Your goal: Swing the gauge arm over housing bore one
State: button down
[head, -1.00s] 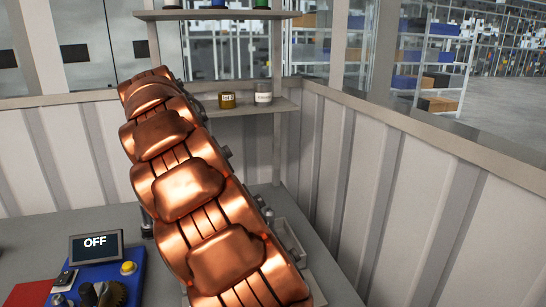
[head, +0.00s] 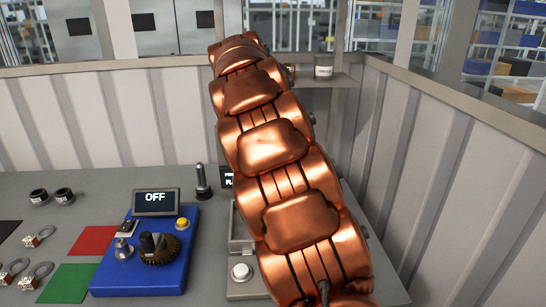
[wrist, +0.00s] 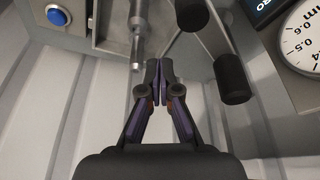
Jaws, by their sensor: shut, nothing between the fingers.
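In the wrist view my gripper (wrist: 160,68) is shut and empty, its fingertips together near the picture's middle. A metal spindle (wrist: 138,35) with a narrow tip is just up and left of the fingertips. A grey bar with black cylindrical grips (wrist: 232,82) lies just to the right. A dial gauge (wrist: 304,42) with a white face shows at the upper right edge. I cannot tell which of these parts is the gauge arm, nor whether the fingers touch any of them. Housing bore one cannot be made out. In the head view my own arm hides the gripper.
A blue fixture (head: 150,272) carries an OFF display (head: 156,202), a yellow button (head: 182,223) and a dark gear (head: 160,250). Red (head: 92,240) and green (head: 68,284) mats lie to its left. A blue button (wrist: 57,16) shows in the wrist view. Corrugated walls (head: 430,190) bound the bench.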

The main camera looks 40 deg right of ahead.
jog(key=w+p+v, duration=0.1)
jog(key=p+v, duration=0.1)
jog(key=v, duration=0.7)
jog(key=shift+w+d+r, duration=0.15)
jog(key=shift+w+r, duration=0.2)
jog(key=shift+r, duration=0.1)
jog(key=s+a+f+n+y, duration=0.1)
jog(key=s+a+f+n, duration=0.5)
jog(key=s, duration=0.5)
jog(key=s+a+f+n+g+y, duration=0.1)
jog(key=s+a+f+n, duration=0.6)
jog(key=s, duration=0.4)
jog(key=s+a+f+n+y, duration=0.1)
jog(key=s+a+f+n, duration=0.5)
jog(key=s+a+f, duration=0.2)
jog(key=s+a, duration=0.2)
jog(key=s, duration=0.1)
jog(key=shift+s+a+f+y, duration=0.15)
jog(key=shift+s+a+y, duration=0.1)
jog(key=shift+y, duration=0.15)
jog(key=shift+d, duration=0.15)
